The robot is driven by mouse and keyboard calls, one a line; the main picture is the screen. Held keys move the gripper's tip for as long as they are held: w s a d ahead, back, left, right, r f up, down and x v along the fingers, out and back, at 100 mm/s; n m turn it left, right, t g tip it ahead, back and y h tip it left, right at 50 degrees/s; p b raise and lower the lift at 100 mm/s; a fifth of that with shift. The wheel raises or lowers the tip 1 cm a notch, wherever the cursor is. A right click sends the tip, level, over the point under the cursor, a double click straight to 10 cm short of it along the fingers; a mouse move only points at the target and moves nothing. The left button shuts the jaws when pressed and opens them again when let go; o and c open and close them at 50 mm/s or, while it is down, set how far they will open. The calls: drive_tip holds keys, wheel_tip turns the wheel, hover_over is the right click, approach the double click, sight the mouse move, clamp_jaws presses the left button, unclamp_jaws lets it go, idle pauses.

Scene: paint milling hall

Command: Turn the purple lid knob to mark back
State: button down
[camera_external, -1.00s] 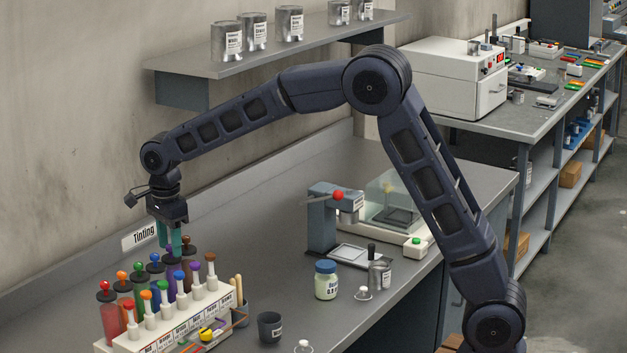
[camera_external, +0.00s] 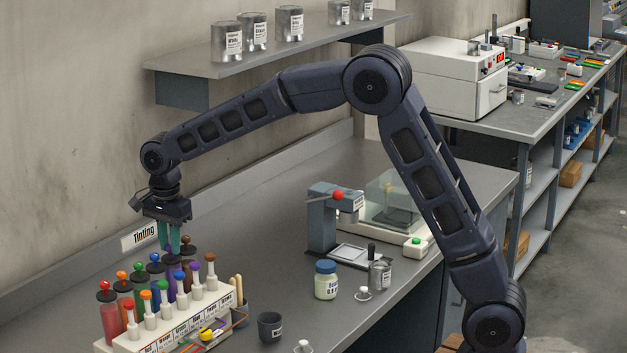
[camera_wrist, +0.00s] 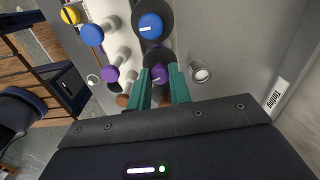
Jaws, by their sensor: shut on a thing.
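The purple lid knob (camera_wrist: 159,74) sits on a dark round lid in the back row of the tinting rack. My gripper (camera_wrist: 161,78) points down over it, with its two teal fingers shut on the knob's sides. In the external view the fingers of my gripper (camera_external: 170,247) hide most of the knob. I cannot make out its pointer line or the back mark clearly. The neighbouring blue lid knob (camera_wrist: 150,24) shows a white pointer line. The labelled white rack (camera_external: 180,332) holds the coloured tubes.
Front-row plungers with coloured tops stand close by, including a small purple one (camera_wrist: 110,74). A Tinting sign (camera_external: 144,235) stands behind the rack. A dark cup (camera_external: 270,327) and a labelled jar (camera_external: 326,280) are to the right.

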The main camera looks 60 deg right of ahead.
drive_tip(key=n, duration=0.4)
drive_tip(key=shift+n, duration=0.3)
drive_tip(key=n, duration=0.3)
drive_tip(key=shift+n, duration=0.4)
drive_tip(key=n, duration=1.2)
drive_tip(key=shift+r+n, duration=0.1)
drive_tip(key=shift+n, duration=0.2)
drive_tip(key=n, duration=0.3)
drive_tip(key=shift+n, duration=0.3)
drive_tip(key=n, duration=0.3)
drive_tip(key=shift+w+n, duration=0.1)
drive_tip(key=shift+n, duration=2)
